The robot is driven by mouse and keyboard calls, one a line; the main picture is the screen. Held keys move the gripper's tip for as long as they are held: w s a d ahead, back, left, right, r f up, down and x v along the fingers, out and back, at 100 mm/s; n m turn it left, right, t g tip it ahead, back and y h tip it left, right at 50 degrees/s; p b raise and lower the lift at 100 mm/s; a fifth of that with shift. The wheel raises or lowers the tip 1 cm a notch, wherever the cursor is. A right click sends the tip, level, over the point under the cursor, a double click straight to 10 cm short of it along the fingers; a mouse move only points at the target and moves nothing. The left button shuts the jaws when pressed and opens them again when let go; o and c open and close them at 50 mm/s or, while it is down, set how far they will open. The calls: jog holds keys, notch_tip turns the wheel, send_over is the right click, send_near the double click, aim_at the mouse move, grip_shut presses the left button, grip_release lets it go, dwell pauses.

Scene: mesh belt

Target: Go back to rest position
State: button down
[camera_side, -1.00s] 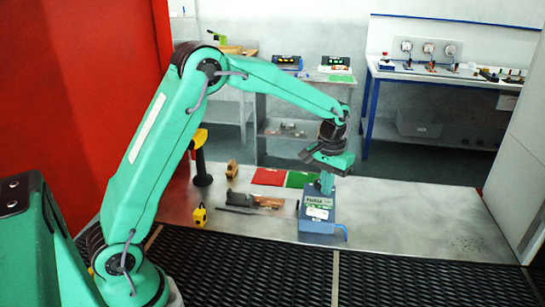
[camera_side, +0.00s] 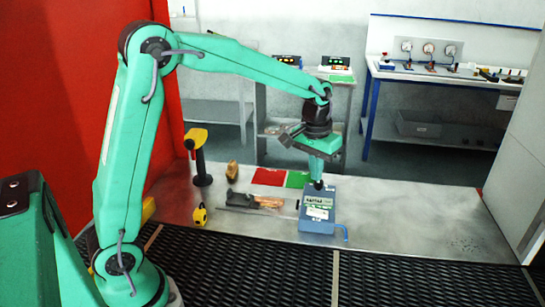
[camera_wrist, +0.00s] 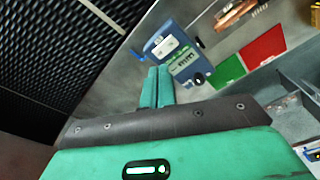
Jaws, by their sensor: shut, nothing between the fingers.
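My gripper (camera_side: 318,180) hangs from my green arm, fingers pointing down, over the back of a blue box-like device (camera_side: 318,226) with a label on its top. The fingers are together and empty. A dark knob shows at the fingertips in the side view; whether they touch it I cannot tell. In the wrist view the two green fingers (camera_wrist: 156,84) lie side by side, with the blue device (camera_wrist: 163,43) just beyond them and its black knob to the right.
A red mat (camera_side: 269,177) and a green mat (camera_side: 298,179) lie behind the device. A yellow-topped black tool (camera_side: 199,160), a yellow tape measure (camera_side: 200,215) and a dark tool (camera_side: 238,200) are to the left. The metal surface (camera_side: 420,220) at right is clear. Black mesh (camera_side: 260,270) runs in front.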

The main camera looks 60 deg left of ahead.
jog(key=s+r+m+t, duration=0.1)
jog(key=s+r+t, duration=0.1)
jog(key=s, duration=1)
jog(key=s+r+m+t, duration=0.1)
jog(key=s+r, duration=0.3)
jog(key=s, duration=0.7)
jog(key=shift+s+r+t, duration=0.2)
jog(key=shift+s+t, duration=0.2)
jog(key=shift+t, duration=0.4)
